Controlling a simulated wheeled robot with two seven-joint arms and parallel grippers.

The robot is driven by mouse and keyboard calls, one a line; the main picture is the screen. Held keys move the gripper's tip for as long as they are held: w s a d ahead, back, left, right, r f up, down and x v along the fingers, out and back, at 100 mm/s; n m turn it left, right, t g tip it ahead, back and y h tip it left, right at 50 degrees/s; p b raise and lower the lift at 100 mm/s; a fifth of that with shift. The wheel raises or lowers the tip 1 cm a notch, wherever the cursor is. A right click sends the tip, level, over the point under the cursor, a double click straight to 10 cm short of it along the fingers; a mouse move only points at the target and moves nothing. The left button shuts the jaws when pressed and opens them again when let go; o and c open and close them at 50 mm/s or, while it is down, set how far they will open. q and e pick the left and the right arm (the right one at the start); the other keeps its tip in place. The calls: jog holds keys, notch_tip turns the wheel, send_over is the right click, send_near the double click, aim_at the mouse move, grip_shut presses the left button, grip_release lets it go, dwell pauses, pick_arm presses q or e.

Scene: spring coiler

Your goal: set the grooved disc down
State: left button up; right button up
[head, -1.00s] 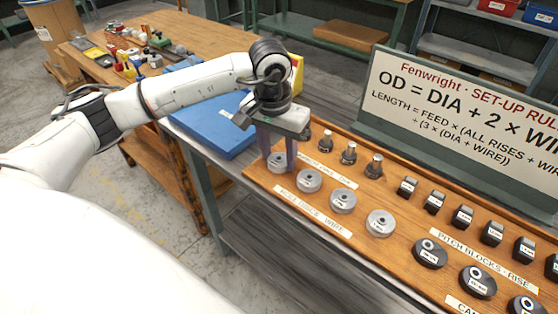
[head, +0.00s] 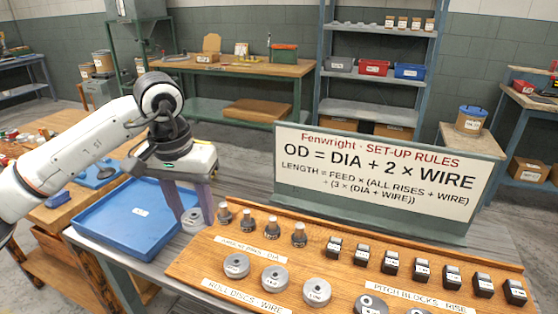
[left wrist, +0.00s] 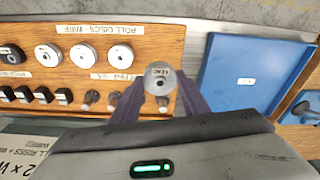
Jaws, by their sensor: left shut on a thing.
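My left gripper (head: 190,198) is shut on a small grey grooved disc (head: 192,220). The disc hangs at the fingertips between the wooden board's left end and the blue tray (head: 100,255); its exact height is hard to judge. In the left wrist view the disc (left wrist: 160,80) sits between the two fingers, with its labelled face visible and the board's edge behind it. Three similar grey discs (head: 275,279) stand in the roll-discs row on the wooden board (head: 200,272). My right gripper is not in view.
Black pitch blocks (head: 391,263) line up farther right, below the upright rules sign (head: 380,185). The blue tray looks empty apart from a small label.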

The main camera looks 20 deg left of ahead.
pick_arm(q)
jog(key=s+d+f+m, duration=0.1)
jog(key=s+d+f, duration=0.4)
jog(key=s+d, duration=0.5)
jog(key=shift+s+f, duration=0.4)
jog(key=shift+s, duration=0.35)
